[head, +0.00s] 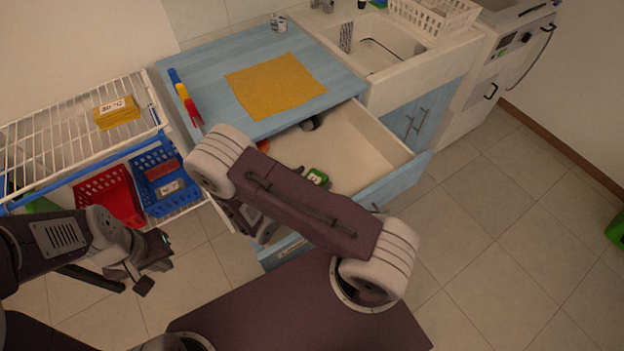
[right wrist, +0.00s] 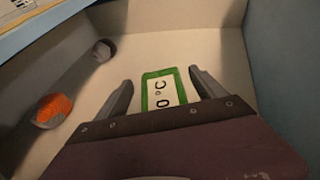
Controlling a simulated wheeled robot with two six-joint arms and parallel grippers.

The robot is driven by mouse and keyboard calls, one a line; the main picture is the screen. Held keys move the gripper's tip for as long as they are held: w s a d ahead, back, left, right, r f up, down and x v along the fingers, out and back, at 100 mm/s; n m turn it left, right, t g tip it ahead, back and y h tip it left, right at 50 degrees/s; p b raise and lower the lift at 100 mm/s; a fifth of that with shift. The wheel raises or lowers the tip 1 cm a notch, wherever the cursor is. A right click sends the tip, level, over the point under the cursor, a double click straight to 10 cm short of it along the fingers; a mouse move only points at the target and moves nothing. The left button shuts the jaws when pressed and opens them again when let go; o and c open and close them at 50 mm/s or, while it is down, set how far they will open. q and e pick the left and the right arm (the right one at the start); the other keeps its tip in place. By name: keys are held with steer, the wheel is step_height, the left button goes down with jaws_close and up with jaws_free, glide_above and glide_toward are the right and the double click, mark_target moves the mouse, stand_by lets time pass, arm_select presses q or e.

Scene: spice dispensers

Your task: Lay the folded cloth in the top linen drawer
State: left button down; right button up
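A flat yellow cloth (head: 275,85) lies on the light-blue cabinet top. Below that top, a drawer (head: 365,150) with a pale interior is pulled open; its inside also shows in the right wrist view (right wrist: 205,48). My right gripper (right wrist: 162,80) is open and points into the drawer. Its fingers stand on either side of a green-framed display (right wrist: 163,90) with dark characters; I see no clear contact. In the head view my right arm hides most of this gripper and part of the drawer. My left gripper (head: 140,268) is at the lower left, away from the cloth; its opening is unclear.
An orange item (right wrist: 52,110) and a dark round item (right wrist: 103,50) lie in the drawer. A wire rack (head: 60,130) at left holds a labelled yellow packet (head: 117,112) and red and blue baskets. Coloured tools (head: 185,97) lie at the cabinet top's left edge. A sink (head: 375,45) stands right.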

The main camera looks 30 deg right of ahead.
steer(key=shift+f, duration=0.3)
steer(key=shift+a+r+p, duration=0.4)
steer(key=shift+r+p, duration=0.2)
steer(key=shift+r, duration=0.1)
steer(key=v, duration=0.6)
steer(key=shift+s+a+r, duration=0.2)
steer(key=shift+a+r, duration=0.05)
steer(key=shift+r, duration=0.05)
